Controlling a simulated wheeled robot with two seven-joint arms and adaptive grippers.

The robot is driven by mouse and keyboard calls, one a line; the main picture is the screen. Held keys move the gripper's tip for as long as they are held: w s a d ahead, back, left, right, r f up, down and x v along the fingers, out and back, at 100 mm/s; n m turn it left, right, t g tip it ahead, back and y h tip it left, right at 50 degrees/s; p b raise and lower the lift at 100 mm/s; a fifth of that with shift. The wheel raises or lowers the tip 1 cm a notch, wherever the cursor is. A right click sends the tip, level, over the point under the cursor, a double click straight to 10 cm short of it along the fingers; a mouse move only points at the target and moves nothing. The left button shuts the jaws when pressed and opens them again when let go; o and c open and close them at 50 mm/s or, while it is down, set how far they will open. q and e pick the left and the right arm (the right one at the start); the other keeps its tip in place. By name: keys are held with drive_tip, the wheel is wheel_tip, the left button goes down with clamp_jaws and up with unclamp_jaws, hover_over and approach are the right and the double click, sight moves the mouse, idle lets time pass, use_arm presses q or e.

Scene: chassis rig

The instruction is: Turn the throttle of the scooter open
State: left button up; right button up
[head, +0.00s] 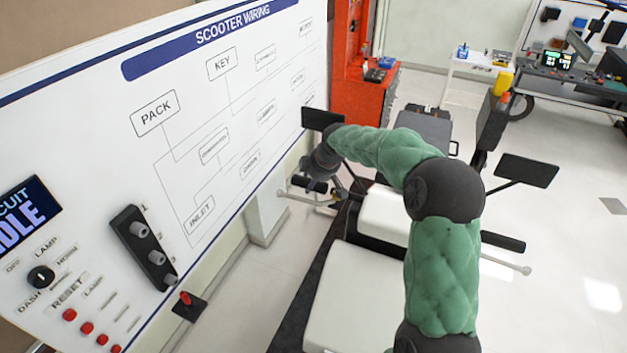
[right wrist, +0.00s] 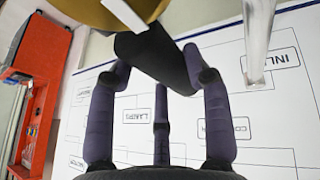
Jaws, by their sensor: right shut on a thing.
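The scooter (head: 385,215) stands beside the wiring board, with a dark handlebar grip and a pale lever (head: 298,198) on its board side. My right gripper (head: 325,180) reaches down to this grip from above. In the right wrist view the dark grip (right wrist: 150,52) lies between the fingers of my right gripper (right wrist: 158,72), which are shut on it. A silver lever (right wrist: 257,40) runs beside it there. How far the grip is turned cannot be told. The scooter's other grip (head: 502,241) is free, to the right of my arm. My left gripper is not in view.
The white wiring board (head: 225,150) stands close to the left of the gripped handle. Mirrors (head: 527,170) stick out from the scooter. A red cabinet (head: 360,100) and a white cart (head: 475,68) stand behind. Open floor lies to the right.

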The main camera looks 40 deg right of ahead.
drive_tip(key=shift+w+d+r+g+y+p, duration=0.15)
drive_tip(key=shift+g+y+p, duration=0.35)
drive_tip(key=shift+y+p, duration=0.5)
drive_tip(key=y+p, duration=0.1)
drive_tip(key=g+y+p, duration=0.1)
drive_tip(key=m+y+p, duration=0.1)
drive_tip(key=p, duration=0.1)
drive_tip(key=shift+w+d+f+g, duration=0.1)
drive_tip(key=shift+d+f+g, duration=0.2)
drive_tip(key=shift+g, duration=0.1)
drive_tip(key=y+p, duration=0.1)
drive_tip(key=g+y+p, duration=0.1)
drive_tip(key=shift+d+f+m+y, duration=0.1)
drive_tip(key=shift+f+m+y, duration=0.15)
drive_tip(key=shift+m+y, duration=0.15)
drive_tip(key=shift+f+m+g+y+p, duration=0.3)
drive_tip(key=shift+g+y+p, duration=0.15)
drive_tip(key=shift+y, duration=0.65)
drive_tip(key=o, duration=1.2)
drive_tip(key=shift+w, duration=0.1)
drive_tip(key=shift+c, duration=0.2)
drive_tip(key=shift+r, duration=0.1)
